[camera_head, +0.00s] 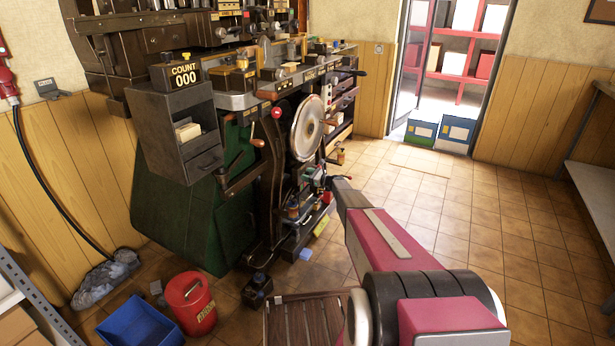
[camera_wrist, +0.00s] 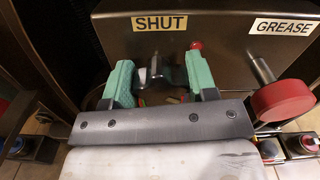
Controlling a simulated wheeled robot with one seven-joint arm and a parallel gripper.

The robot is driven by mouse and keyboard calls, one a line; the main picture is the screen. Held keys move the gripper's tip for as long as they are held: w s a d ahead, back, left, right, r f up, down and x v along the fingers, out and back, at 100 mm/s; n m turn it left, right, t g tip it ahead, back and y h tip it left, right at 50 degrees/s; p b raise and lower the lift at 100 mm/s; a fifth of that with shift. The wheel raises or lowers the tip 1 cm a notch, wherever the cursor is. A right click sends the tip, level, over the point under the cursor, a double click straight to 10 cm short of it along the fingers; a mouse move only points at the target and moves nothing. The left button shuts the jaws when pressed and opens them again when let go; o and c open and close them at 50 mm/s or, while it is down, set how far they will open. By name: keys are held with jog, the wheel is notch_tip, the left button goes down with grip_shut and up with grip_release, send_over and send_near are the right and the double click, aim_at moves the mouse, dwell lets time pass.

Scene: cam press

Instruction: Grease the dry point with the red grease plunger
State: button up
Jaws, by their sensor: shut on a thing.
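In the wrist view my gripper (camera_wrist: 160,84) has two green fingers, shut on a dark grey metal handle (camera_wrist: 166,73) under a "SHUT" label (camera_wrist: 167,22). The handle is on the face of a dark metal box (camera_wrist: 225,48). The red grease plunger (camera_wrist: 288,102), a round red knob on a short metal rod, sticks out at the right below a "GREASE" label (camera_wrist: 284,26). It is beside my gripper and apart from it. In the head view the gripper is small and mostly hidden at the machine's lower side. I cannot tell which point is dry.
In the head view the press has a large metal wheel (camera_head: 307,128). A red can (camera_head: 191,300), a blue bin (camera_head: 139,325) and a wooden stool (camera_head: 308,322) stand nearby. Tiled floor is clear at right.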

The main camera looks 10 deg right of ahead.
jog(key=shift+f, duration=0.1)
jog(key=o, duration=0.9)
jog(key=shift+s+d, duration=0.1)
jog(key=v, duration=1)
jog(key=shift+s+d, duration=0.2)
jog(key=shift+d, duration=0.05)
jog(key=s+a+r+n+g+h, duration=0.2)
jog(key=s+a+r+n+g, duration=0.3)
jog(key=s, duration=0.8)
jog(key=s+a+n+g+h, duration=0.3)
jog(key=s+a+n, duration=0.4)
jog(key=s, duration=0.6)
jog(key=s+d+r+n+g+h, duration=0.1)
jog(key=s+r+n+h, duration=0.1)
jog(key=s, duration=0.6)
jog(key=s+d+r+n+h, duration=0.1)
jog(key=s+r+n+h, duration=0.2)
jog(key=s, duration=0.5)
jog(key=s+d+r+n+g+h, duration=0.1)
jog(key=s+n+h, duration=0.3)
jog(key=s, duration=0.5)
jog(key=shift+d+r+n+g+h, duration=0.2)
jog(key=shift+r+n, duration=0.15)
jog(key=shift+n, duration=0.25)
jog(key=shift+d+r+n+g+h, duration=0.15)
jog(key=shift+r+n, duration=0.15)
jog(key=shift+n, duration=0.3)
